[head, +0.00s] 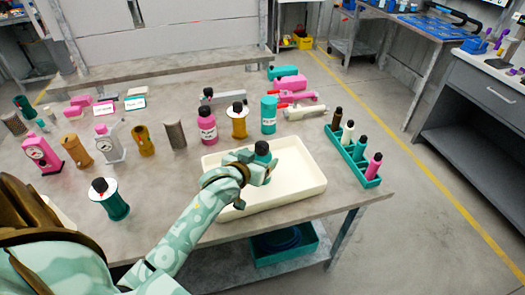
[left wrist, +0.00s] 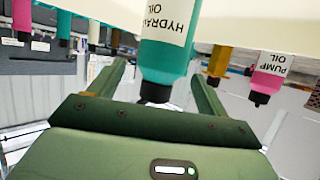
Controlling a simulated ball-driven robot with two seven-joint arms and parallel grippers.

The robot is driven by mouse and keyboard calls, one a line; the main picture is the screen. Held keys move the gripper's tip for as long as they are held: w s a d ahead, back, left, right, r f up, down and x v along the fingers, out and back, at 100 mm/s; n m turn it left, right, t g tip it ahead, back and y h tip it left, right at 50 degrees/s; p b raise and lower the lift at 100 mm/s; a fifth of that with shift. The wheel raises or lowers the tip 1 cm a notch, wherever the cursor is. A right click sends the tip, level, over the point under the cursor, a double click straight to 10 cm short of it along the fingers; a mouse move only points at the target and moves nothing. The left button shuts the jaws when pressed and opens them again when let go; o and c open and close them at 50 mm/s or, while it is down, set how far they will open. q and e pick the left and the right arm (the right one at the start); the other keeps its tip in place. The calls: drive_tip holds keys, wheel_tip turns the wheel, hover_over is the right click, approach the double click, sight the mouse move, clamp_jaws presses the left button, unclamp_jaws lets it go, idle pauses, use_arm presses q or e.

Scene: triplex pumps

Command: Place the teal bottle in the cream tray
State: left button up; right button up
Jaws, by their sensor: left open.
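In the left wrist view the teal bottle (left wrist: 168,45) shows inverted, with a white "HYDRAULIC OIL" label. My left gripper (head: 258,172) is over the tray at the bottle, hiding its lower part. In the left wrist view my left gripper (left wrist: 160,80) is open, with one finger on each side of the bottle and gaps beside its cap. The bottle's base is not visible. My right gripper is not in view.
A pink bottle (head: 207,126), a brass-coloured piece (head: 239,121) and another teal container (head: 268,115) stand behind the tray. A teal rack (head: 352,155) with several small bottles stands right of it. The tray's right half is empty.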

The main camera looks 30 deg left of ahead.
use_arm(q)
drive_tip(key=a+p+v, duration=0.1)
drive_tip(key=v, duration=0.6)
drive_tip(key=shift+d+p, duration=0.35)
drive_tip(key=shift+d, duration=0.15)
